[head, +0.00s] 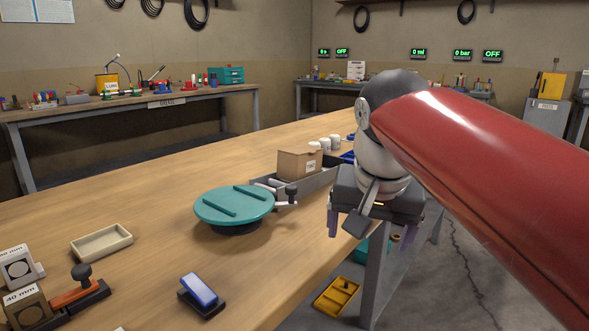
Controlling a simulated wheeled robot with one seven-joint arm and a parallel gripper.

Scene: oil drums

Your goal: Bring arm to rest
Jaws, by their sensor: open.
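My gripper (370,230) hangs at the right of the workbench (150,215), over or near its right edge, with its fingers pointing down. The two purple-tinted fingers are spread apart and nothing shows between them. My red arm reaches in from the right and hides part of the room behind it. I cannot tell the exact height of the fingers above the bench edge.
A teal round lid (234,204) lies left of my gripper. Behind are a grey tray (318,182) and a cardboard box (299,162). A blue block (199,290), a beige tray (101,242) and a yellow tray (336,297) below the bench are nearer.

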